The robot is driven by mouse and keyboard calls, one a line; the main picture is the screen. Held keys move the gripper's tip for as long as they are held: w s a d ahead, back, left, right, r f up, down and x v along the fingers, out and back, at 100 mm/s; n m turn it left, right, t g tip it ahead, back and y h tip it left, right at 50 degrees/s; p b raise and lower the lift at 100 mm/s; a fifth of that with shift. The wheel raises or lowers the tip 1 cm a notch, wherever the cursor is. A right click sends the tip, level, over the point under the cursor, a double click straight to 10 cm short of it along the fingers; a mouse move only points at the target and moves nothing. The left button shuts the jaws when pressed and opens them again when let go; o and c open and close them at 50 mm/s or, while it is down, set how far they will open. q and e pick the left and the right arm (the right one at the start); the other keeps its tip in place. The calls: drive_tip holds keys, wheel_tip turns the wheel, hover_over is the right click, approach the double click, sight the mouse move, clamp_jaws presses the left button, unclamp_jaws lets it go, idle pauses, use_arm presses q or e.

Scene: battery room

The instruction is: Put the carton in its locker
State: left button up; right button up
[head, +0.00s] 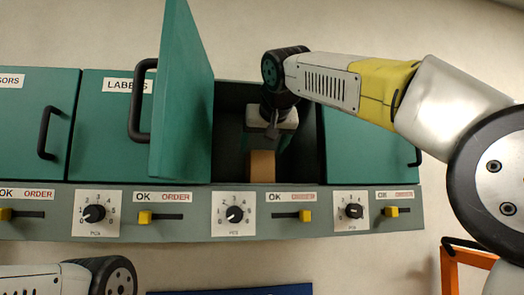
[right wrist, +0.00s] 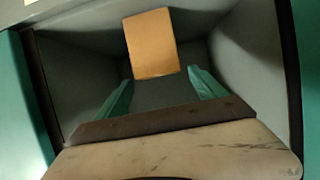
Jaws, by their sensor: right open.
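The carton (head: 262,168) is a small plain brown box inside the open middle locker (head: 230,100), near its front edge in the head view. In the right wrist view the carton (right wrist: 151,44) sits beyond the fingertips, within the grey-walled compartment. My right gripper (head: 264,143) reaches into this locker from above and is just over the carton in the head view. In the right wrist view its two green fingers (right wrist: 160,78) are spread apart with nothing between them. My left gripper is out of view; only part of my left arm shows at the lower left.
The locker's green door (head: 186,100) stands open on the left side, with a black handle (head: 142,100). Closed lockers flank it, one labelled LABELS (head: 125,85). A grey panel with dials (head: 235,214) and yellow sliders (head: 305,215) runs below. An orange frame (head: 449,270) is at lower right.

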drive_tip(key=v, duration=0.9)
drive_tip(key=shift+s+r, duration=0.2)
drive_tip(key=shift+s, duration=0.15)
drive_tip(key=shift+d, duration=0.1)
drive_tip(key=s+d+f+g, duration=0.1)
drive_tip(key=d+f, duration=0.2)
drive_tip(key=f, duration=0.6)
drive_tip(key=s+d+f+g+h, duration=0.1)
drive_tip(key=s+d+f+g, duration=0.15)
drive_tip(key=f, duration=0.65)
drive_tip(key=d+f+g, duration=0.1)
drive_tip(key=d+f, duration=0.2)
drive_tip(key=f, duration=0.6)
drive_tip(key=s+d+f+g, duration=0.1)
drive_tip(key=s+f, duration=0.4)
drive_tip(key=f, duration=0.5)
drive_tip(key=s+d+f+m+g, duration=0.1)
drive_tip(key=s+d+f, duration=0.2)
drive_tip(key=f, duration=0.7)
drive_tip(key=shift+s+m+g+y, duration=0.3)
drive_tip(key=shift+s+g, duration=0.05)
drive_tip(key=shift+s, duration=0.6)
